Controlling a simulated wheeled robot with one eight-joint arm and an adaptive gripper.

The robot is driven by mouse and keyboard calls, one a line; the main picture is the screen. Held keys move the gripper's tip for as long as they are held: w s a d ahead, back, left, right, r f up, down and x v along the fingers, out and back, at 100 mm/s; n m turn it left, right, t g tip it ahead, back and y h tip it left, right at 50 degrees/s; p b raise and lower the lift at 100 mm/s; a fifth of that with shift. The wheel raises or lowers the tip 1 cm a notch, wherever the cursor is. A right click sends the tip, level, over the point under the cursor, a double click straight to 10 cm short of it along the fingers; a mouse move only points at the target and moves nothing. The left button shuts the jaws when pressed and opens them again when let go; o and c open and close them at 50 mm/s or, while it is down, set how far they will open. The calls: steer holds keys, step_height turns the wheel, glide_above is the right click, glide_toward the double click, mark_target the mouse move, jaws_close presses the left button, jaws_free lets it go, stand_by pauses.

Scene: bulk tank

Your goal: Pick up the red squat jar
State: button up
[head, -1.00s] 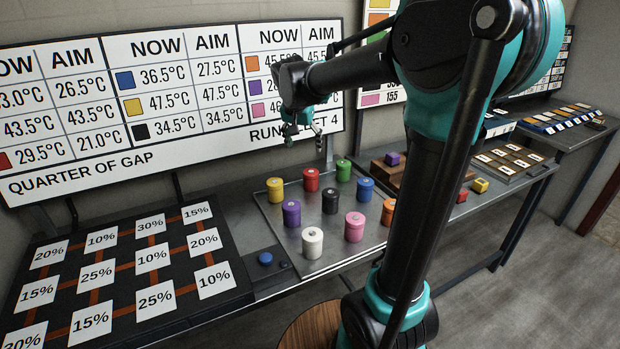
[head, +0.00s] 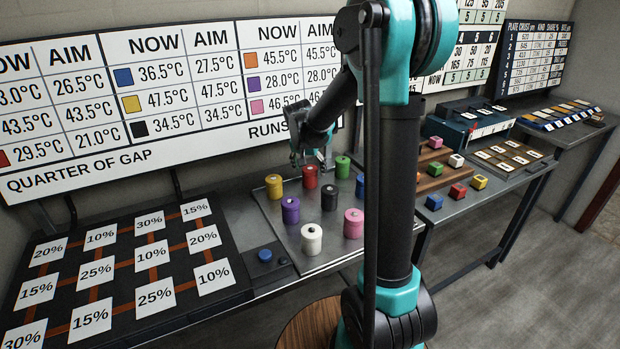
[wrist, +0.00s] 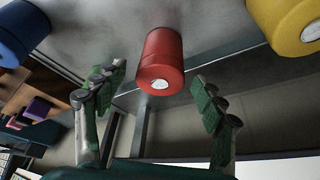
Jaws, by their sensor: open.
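The red squat jar (head: 310,177) stands in the back row of jars on the grey tray (head: 270,223). In the wrist view the red jar (wrist: 162,58) is in the middle, its pale lid spot showing. My gripper (wrist: 160,95) is open and empty, with one green-padded finger to the left of the jar and one to the right. In the head view my gripper (head: 312,160) is just above and behind the jar's top. I cannot tell whether the fingertips are level with its sides.
A yellow jar (head: 274,187) stands left of the red one and a green jar (head: 343,167) right of it. Black (head: 329,198), purple (head: 290,211), white (head: 312,240) and pink (head: 353,224) jars stand nearer. A wall board (head: 180,95) rises behind.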

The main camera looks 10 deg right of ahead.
steer(key=shift+x, duration=0.85)
steer(key=c, duration=1.3)
steer(key=shift+c, duration=0.2)
